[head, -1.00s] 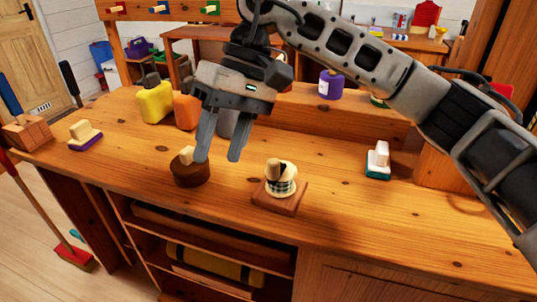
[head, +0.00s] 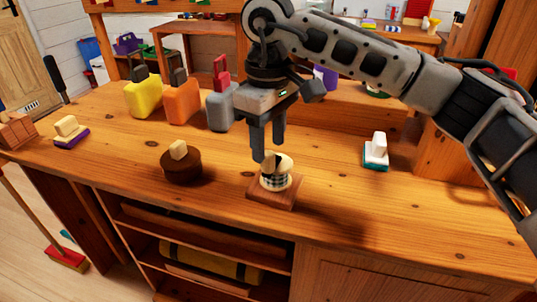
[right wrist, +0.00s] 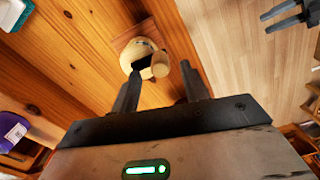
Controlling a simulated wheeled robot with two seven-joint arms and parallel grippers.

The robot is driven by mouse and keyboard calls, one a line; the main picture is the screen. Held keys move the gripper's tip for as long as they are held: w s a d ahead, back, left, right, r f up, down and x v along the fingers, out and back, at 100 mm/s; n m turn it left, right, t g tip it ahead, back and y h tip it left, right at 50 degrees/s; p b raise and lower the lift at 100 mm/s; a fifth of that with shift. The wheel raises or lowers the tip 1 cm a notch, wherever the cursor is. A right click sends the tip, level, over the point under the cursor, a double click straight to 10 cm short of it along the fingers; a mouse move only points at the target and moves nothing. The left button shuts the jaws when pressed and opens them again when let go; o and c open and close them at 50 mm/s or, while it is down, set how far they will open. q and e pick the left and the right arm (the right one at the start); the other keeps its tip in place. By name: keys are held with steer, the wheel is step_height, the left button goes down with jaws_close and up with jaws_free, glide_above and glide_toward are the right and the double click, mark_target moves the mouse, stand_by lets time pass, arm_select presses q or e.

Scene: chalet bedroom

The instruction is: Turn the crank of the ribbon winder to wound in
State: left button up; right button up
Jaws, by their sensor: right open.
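The ribbon winder is a square wooden base (head: 258,198) with a pale spool (head: 291,183) wrapped in dark checked ribbon, near the front of the workbench. A pale wooden crank knob (right wrist: 187,66) shows in the right wrist view, beside the spool (right wrist: 137,50). My right gripper (head: 268,150) points down just above and behind the winder. It is open and empty, and in the right wrist view its fingers (right wrist: 160,77) stand apart on either side of the knob end. In the head view the fingers partly hide the crank. My left gripper (right wrist: 264,24) appears at the wrist view's edge, fingers apart, over the floor.
A round brown box (head: 181,167) with a pale block handle stands left of the winder. A white-and-teal brush (head: 376,150) stands to the right. Yellow (head: 143,97), orange (head: 181,102) and grey (head: 220,108) bottles stand behind. The bench (head: 330,190) is clear right of the winder.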

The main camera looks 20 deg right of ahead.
mark_target(267, 153)
steer(key=shift+f, duration=1.75)
jaws_close()
steer(key=shift+w+a+m, duration=0.1)
steer(key=shift+m, duration=0.2)
